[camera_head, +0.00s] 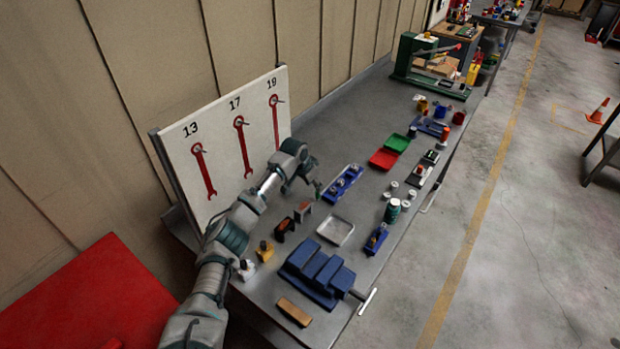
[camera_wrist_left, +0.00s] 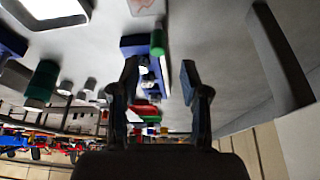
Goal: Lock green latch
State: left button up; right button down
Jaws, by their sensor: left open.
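My left gripper (camera_head: 309,176) is over the grey bench, close to the left end of a blue fixture (camera_head: 343,184) with metal parts on top. In the left wrist view its two fingers (camera_wrist_left: 160,85) are apart with nothing clearly held between them. A small green piece, which looks like the green latch (camera_wrist_left: 157,40), stands at the near end of the blue fixture (camera_wrist_left: 133,45), beyond the fingertips in that picture. In the head view a green bit (camera_head: 318,188) shows just beside the gripper; contact cannot be told. My right gripper is not in view.
A white board (camera_head: 225,140) with red wrenches stands behind my left arm. A metal tray (camera_head: 335,230), blue vise-like block (camera_head: 318,270), red tray (camera_head: 383,159) and green tray (camera_head: 397,143) lie on the bench.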

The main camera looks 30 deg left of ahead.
pick_arm(q)
jog(key=v, duration=0.5)
jog(key=shift+s+a+r, duration=0.15)
jog(key=shift+s+r, duration=0.05)
jog(key=shift+r, duration=0.15)
